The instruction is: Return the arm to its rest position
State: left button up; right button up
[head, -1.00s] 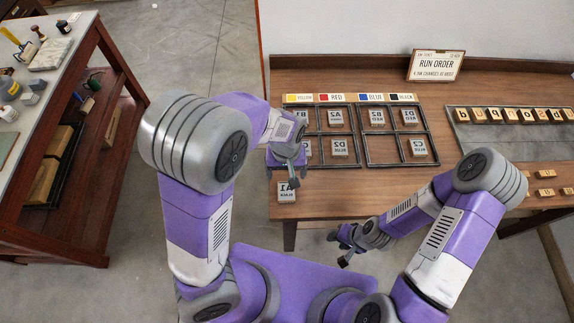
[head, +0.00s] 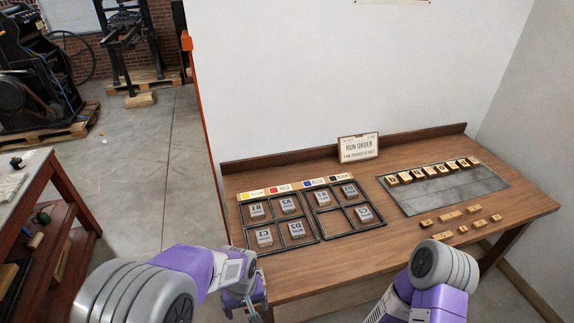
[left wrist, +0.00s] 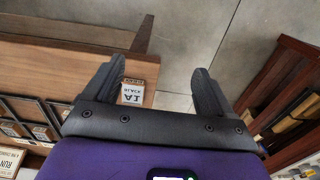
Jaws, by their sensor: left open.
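My left gripper (head: 243,297) is at the front left corner of the wooden table, its arm coming in from the left. In the left wrist view its two fingers (left wrist: 155,88) are spread apart with nothing held between them. A block marked A1 (left wrist: 131,93) lies on the table corner beside the left-hand finger. In the head view I cannot make that block out; the gripper covers that corner. Of my right arm (head: 440,270) only upper links show at the bottom right; its gripper is out of view.
A black divided rack (head: 319,238) holds several lettered blocks; one cell in its right half is empty. A grey tray (head: 430,205) with wooden letter blocks lies at the right, small blocks in front of it. A run order sign (head: 358,147) stands behind. A side bench (head: 45,200) is at left.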

pick_arm(q)
jog(key=s+f+h, duration=0.2)
jog(key=s+f, duration=0.2)
jog(key=f, duration=0.6)
jog(key=s+f+h, duration=0.2)
jog(key=s+f, duration=0.3)
jog(key=f, duration=0.5)
jog(key=shift+s+d+f+m+t, duration=0.15)
jog(key=shift+s+d+m+t, duration=0.05)
jog(key=shift+d+m+t, duration=0.15)
